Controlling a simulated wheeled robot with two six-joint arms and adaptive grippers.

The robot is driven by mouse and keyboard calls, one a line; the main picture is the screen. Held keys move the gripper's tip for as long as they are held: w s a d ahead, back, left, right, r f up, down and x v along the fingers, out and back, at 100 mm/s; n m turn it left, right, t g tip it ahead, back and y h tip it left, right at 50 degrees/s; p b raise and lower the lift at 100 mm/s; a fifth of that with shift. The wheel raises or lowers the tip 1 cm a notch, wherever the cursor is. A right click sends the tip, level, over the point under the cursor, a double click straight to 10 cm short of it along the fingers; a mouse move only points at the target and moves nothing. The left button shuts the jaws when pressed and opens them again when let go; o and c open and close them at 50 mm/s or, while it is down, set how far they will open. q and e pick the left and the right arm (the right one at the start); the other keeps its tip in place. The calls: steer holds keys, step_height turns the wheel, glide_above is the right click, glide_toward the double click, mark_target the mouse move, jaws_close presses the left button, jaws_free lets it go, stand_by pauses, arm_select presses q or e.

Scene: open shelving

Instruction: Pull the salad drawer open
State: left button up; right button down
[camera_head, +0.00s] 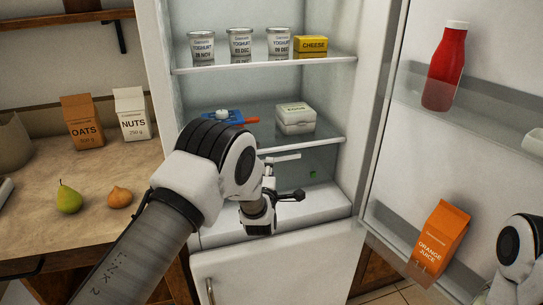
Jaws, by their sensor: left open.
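The salad drawer (326,178) appears to be the pale, see-through compartment at the bottom of the open fridge, under the lower shelf. A small green item (312,174) shows in it. My left arm reaches in from the lower left and covers the left part of the drawer. My left gripper (288,178) is open in front of the drawer, its fingers pointing right. I cannot tell whether it touches the drawer. A pale bar (284,158) shows by the gripper; I cannot tell if it is a handle. My right gripper is out of view; only part of that arm shows at the right edge.
The fridge door (400,165) stands open at right, holding a red bottle (446,66) and an orange juice carton (439,240). The lower shelf (270,137) carries a white box (295,118) and a blue item (223,116). A counter (35,225) stands at left.

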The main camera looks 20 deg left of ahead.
arm_select(q)
steer(key=x, duration=0.5)
steer(key=shift+w+f, duration=0.1)
steer(key=shift+f, duration=0.1)
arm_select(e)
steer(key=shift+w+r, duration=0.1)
arm_select(q)
steer(key=shift+f, duration=0.1)
jaws_close()
